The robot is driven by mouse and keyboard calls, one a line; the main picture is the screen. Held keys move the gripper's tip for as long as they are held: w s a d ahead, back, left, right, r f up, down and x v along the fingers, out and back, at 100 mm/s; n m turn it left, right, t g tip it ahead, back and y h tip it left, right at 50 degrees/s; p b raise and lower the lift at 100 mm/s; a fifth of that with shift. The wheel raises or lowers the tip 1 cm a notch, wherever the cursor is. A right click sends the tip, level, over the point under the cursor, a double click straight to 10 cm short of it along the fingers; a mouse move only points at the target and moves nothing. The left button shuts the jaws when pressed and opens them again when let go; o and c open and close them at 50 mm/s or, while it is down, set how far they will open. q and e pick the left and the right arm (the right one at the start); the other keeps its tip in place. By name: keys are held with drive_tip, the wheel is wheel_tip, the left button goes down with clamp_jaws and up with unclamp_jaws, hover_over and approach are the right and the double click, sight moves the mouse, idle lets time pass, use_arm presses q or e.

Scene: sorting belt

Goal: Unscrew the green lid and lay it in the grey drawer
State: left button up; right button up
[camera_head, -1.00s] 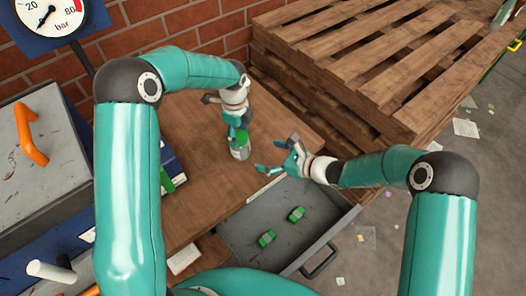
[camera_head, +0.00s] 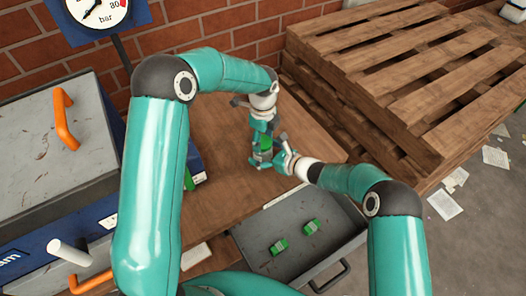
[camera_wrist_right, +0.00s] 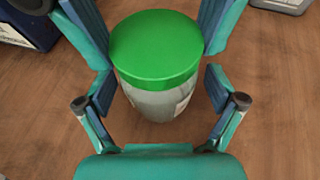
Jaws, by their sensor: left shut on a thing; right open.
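A clear jar (camera_wrist_right: 150,103) with a round green lid (camera_wrist_right: 157,48) stands upright, apparently on the wooden bench; the lid (camera_head: 265,143) is partly covered in the head view. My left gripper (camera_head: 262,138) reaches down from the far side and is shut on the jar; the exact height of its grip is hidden. My right gripper (camera_wrist_right: 159,88) is open, its fingers at both sides of the jar on the near side, no clear grip. The lid sits on the jar. The grey drawer (camera_head: 262,221) is pulled out below, in front of the bench.
Two green objects (camera_head: 280,246) lie in the drawer, with bare floor around them. A grey case with an orange handle (camera_head: 63,115) stands at the left. A wooden pallet stack (camera_head: 400,60) is behind at the right. The bench (camera_head: 220,200) is clear before the jar.

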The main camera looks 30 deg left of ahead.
drive_tip(key=c, duration=1.7)
use_arm(q)
drive_tip(key=o, duration=0.4)
use_arm(e)
clamp_jaws()
use_arm(q)
drive_tip(key=c, duration=0.7)
drive_tip(key=n, duration=0.4)
drive_tip(key=shift+c, duration=0.2)
drive_tip(key=shift+n, duration=0.9)
drive_tip(key=shift+n, duration=1.1)
drive_tip(key=n, duration=0.3)
